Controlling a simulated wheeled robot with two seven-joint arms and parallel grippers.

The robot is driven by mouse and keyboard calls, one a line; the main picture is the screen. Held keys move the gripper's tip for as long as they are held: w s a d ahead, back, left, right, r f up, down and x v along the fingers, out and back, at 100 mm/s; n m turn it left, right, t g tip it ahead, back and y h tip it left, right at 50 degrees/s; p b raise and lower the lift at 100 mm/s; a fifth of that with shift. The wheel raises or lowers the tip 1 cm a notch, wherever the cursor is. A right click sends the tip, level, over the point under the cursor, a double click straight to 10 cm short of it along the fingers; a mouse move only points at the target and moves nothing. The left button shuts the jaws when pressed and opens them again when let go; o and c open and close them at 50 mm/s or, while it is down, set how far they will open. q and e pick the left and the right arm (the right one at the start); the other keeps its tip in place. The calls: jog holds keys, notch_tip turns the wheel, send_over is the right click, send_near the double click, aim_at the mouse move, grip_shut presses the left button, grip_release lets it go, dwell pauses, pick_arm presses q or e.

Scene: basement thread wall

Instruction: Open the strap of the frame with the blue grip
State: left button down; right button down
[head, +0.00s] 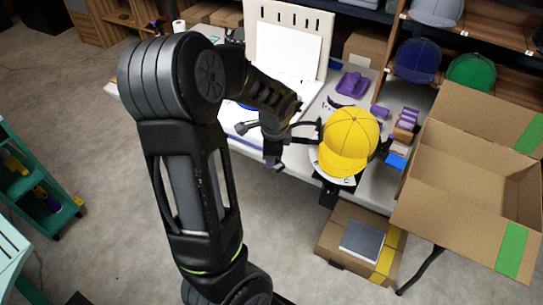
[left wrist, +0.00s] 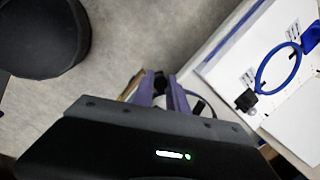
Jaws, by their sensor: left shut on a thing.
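A yellow cap (head: 350,138) sits on a dark holder at the table's front edge. My left gripper (head: 272,160) is just left of it, over the table's front edge. In the left wrist view its purple-grey fingers (left wrist: 160,92) are shut on a small black piece (left wrist: 159,82); I cannot tell which part this is or what it belongs to. A blue ring (left wrist: 275,68) with a black clip lies on a white sheet to the right in that view. I cannot make out a strap or a blue grip on the cap's holder. My right gripper is not in view.
A large open cardboard box (head: 455,175) stands right of the table. A smaller box (head: 335,235) with a grey item on top is on the floor below. A purple tray (head: 353,85) and small coloured blocks (head: 405,125) lie on the table. A teal cart (head: 35,190) stands left on open floor.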

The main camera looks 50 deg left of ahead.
pick_arm(q)
jog(key=shift+a, duration=0.25)
jog(key=c, duration=1.3)
grip_release()
jog(key=shift+r, duration=0.1)
jog(key=v, duration=0.7)
jog(key=shift+d+r, duration=0.15)
jog(key=shift+r, duration=0.2)
